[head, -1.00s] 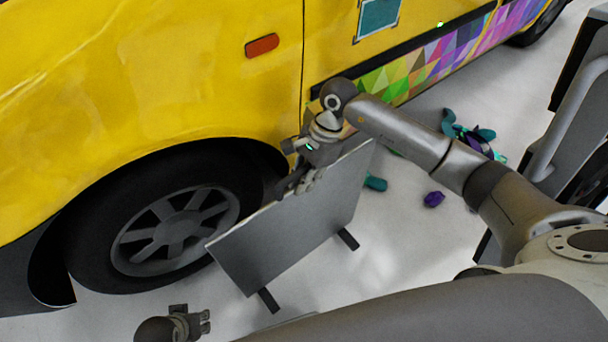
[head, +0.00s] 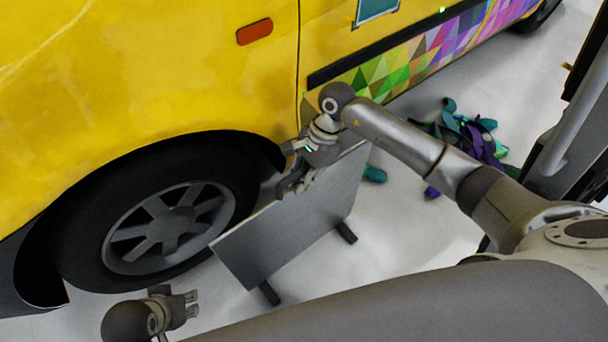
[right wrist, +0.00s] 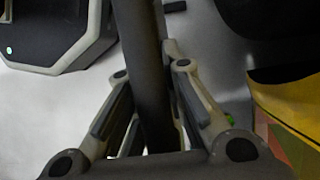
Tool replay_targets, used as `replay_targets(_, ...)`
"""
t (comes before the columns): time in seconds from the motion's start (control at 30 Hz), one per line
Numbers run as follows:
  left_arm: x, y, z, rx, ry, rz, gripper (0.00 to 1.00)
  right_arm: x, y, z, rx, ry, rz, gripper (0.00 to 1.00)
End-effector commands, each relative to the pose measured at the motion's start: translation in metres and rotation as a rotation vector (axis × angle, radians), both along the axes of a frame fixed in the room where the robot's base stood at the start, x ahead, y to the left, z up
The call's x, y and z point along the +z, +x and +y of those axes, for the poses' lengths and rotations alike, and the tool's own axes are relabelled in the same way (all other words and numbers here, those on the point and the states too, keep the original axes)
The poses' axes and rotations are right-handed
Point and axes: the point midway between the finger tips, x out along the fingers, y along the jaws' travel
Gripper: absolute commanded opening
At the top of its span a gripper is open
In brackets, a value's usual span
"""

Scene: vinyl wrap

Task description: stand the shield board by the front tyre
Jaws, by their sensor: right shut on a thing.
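The shield board (head: 290,232) is a grey flat panel with two dark feet along its lower edge. In the head view it is upright, slightly tilted, just right of the front tyre (head: 75,240) of the yellow van. I cannot tell whether its feet touch the floor. My right gripper (head: 297,182) is shut on the board's top edge. In the right wrist view the dark board (right wrist: 146,60) runs between the fingers (right wrist: 148,105). My left gripper (head: 192,304) is at the bottom, below the tyre, with fingers apart and empty.
The yellow van (head: 180,75) fills the upper left, with a coloured triangle pattern on its side. Teal and purple scraps (head: 475,135) lie on the floor right of the board. A dark frame (head: 570,140) stands at the right edge.

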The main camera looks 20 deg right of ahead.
Motion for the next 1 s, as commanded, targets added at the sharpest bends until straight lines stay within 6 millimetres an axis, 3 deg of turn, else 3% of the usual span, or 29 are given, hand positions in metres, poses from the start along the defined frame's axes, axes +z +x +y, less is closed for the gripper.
replay_targets(0.37, 0.0035, 0.0, 0.0001, 0.0, 0.0, -0.004, 0.4, 0.0013, 0.0015, 0.0004, 0.0, 0.003, -0.005, 0.0)
replay_targets(0.4, 0.0049, 0.0002, 0.0, 0.0, 0.0, -0.007, 0.4, -0.0017, -0.0001, -0.0007, 0.0, -0.002, 0.0, 0.12)
replay_targets(0.57, 0.0052, 0.0005, 0.0002, 0.001, -0.001, -0.007, 0.4, -0.0012, 0.0, -0.0005, 0.0, -0.001, 0.001, 0.32)
replay_targets(1.0, 0.0047, 0.0012, 0.0002, 0.001, -0.001, -0.008, 0.4, 0.0066, 0.0018, -0.0031, -0.001, -0.002, -0.003, 0.32)
